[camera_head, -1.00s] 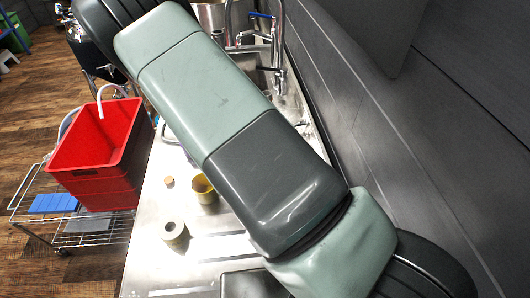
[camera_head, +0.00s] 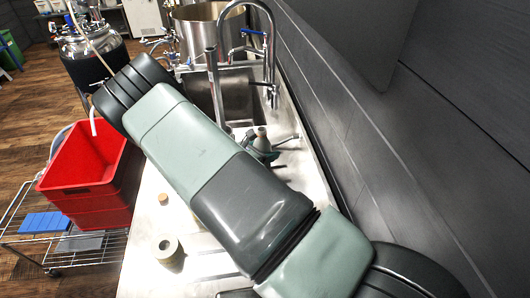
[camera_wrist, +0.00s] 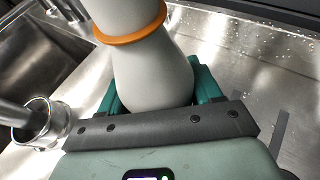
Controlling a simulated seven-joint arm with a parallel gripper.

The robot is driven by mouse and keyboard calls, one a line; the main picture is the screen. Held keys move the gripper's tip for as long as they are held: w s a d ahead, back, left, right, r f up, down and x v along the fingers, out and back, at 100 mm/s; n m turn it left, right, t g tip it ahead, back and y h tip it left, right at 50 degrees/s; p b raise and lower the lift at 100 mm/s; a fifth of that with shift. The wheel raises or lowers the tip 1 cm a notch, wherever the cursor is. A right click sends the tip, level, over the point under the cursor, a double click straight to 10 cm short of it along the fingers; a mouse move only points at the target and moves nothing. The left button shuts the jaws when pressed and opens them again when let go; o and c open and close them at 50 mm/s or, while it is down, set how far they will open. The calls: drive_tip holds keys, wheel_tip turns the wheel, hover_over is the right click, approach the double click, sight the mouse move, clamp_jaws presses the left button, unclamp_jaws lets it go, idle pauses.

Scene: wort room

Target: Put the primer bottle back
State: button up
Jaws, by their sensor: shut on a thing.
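The primer bottle (camera_wrist: 150,65), a pale grey rounded bottle with an orange ring round its neck, is between my gripper's green fingers in the wrist view. My gripper (camera_wrist: 152,95) is shut on its body. The bottle's top is cut off by the frame edge. In the head view, the bottle's upper part (camera_head: 262,134) shows small beyond my arm, with my gripper (camera_head: 262,150) around it near the sink's right front corner. My arm hides part of the counter. I cannot tell whether the bottle's base touches the metal.
The sink (camera_head: 238,95) with its tall tap (camera_head: 271,50) lies behind the bottle. A metal pipe fitting (camera_wrist: 38,122) stands left of my gripper. A cork (camera_head: 163,199) and a pale ring-shaped roll (camera_head: 167,249) are on the steel counter. A red crate (camera_head: 92,172) stands left.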

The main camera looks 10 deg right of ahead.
drive_tip(key=shift+f, duration=0.35)
drive_tip(key=shift+f, duration=0.15)
drive_tip(key=o, duration=1.2)
drive_tip(key=shift+s+a+r, duration=0.15)
drive_tip(key=shift+a+r, duration=0.15)
drive_tip(key=v, duration=1.1)
drive_tip(key=shift+o, duration=0.3)
drive_tip(key=shift+s+a, duration=0.1)
